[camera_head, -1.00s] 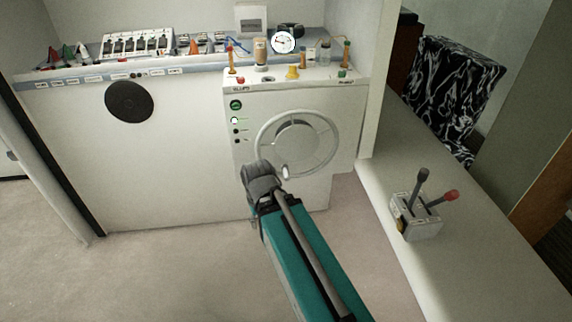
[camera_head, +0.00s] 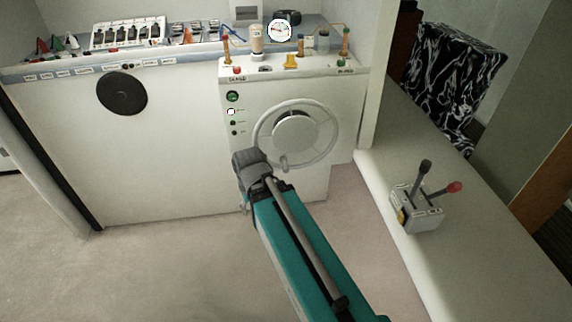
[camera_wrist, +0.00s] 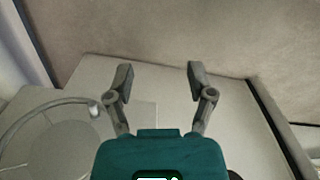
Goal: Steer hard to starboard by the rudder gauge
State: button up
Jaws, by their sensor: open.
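The steering wheel (camera_head: 292,131) is on the front of the white console, with a small knob (camera_head: 284,164) at the bottom of its rim. The round white gauge (camera_head: 279,30) stands on top of the console; its needle is too small to read surely. In the wrist view, my gripper (camera_wrist: 160,77) is open and empty, its two fingers apart. In the head view, my wrist is just left of and below the wheel and hides the fingers.
A lever box (camera_head: 417,208) with a dark and a red-knobbed lever is on the right-hand ledge. A switch panel (camera_head: 130,36) and small bottles line the console top. A black round disc (camera_head: 122,93) is on the left panel. The floor in front is clear.

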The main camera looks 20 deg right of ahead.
jog(key=w+f+t+b, duration=0.2)
jog(key=w+f+b, duration=0.1)
jog(key=f+b, duration=0.2)
jog(key=m+t+h+b, duration=0.55)
jog(key=t+b, duration=1.35)
jog(key=b, duration=2.1)
send_near(284, 160)
jog(key=s+a+f+n+h, duration=0.1)
jog(key=s+a+f+n, duration=0.15)
jog(key=s, duration=0.25)
jog(key=shift+w+d+m, duration=0.15)
jog(key=shift+d+m, duration=0.2)
jog(key=shift+m, duration=0.15)
jog(key=shift+w, duration=0.1)
jog(key=p+x, duration=0.2)
jog(key=x, duration=0.5)
jog(key=p+x, duration=0.3)
jog(key=x, duration=0.3)
jog(key=shift+w+r+p, duration=0.25)
jog(key=shift+r+p, duration=0.05)
jog(key=shift+r, duration=0.05)
